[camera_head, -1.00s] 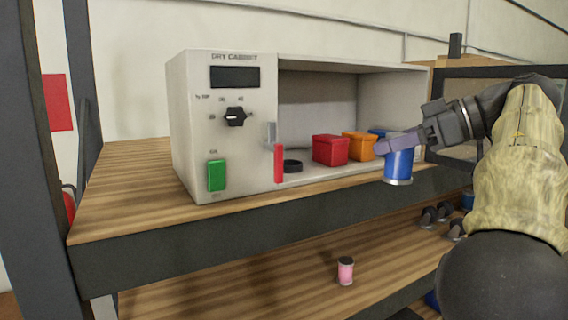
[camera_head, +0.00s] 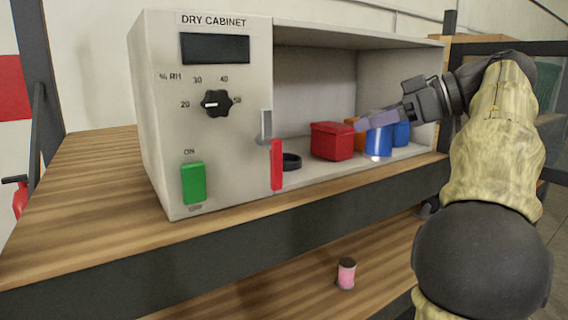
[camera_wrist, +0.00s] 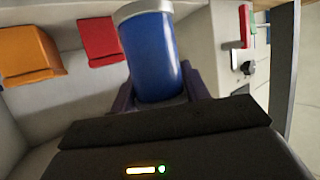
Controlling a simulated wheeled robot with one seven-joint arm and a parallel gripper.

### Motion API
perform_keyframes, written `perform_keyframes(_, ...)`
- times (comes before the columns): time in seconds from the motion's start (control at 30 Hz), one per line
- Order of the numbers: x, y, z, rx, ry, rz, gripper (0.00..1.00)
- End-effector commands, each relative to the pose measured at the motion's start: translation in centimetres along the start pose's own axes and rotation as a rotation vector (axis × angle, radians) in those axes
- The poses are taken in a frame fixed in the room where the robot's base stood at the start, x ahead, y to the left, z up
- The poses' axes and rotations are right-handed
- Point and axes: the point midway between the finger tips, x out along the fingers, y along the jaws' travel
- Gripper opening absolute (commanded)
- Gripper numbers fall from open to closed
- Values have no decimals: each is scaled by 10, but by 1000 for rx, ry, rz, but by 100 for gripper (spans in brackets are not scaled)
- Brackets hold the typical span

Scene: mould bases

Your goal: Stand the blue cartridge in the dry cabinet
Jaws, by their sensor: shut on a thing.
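The blue cartridge (camera_head: 378,142) is a blue cylinder with a pale end cap. My gripper (camera_head: 364,123) is shut on it and holds it roughly upright at the open front of the dry cabinet (camera_head: 160,110), near the right side. In the wrist view the cartridge (camera_wrist: 150,55) sits between my purple fingers, its pale cap toward the top of the picture. In the head view I cannot tell whether its base touches the cabinet floor.
Inside the cabinet stand a red box (camera_head: 332,141), an orange box (camera_head: 355,128) partly hidden, and a blue thing (camera_head: 401,134) behind the cartridge. A black ring (camera_head: 291,162) lies near the red handle (camera_head: 276,164). A pink spool (camera_head: 346,273) stands on the shelf below.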

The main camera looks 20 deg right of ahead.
Motion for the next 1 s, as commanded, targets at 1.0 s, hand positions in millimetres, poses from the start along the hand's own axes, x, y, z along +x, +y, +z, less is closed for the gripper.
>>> perform_keyframes(1.0,152,0,-65,0,0,-2,20)
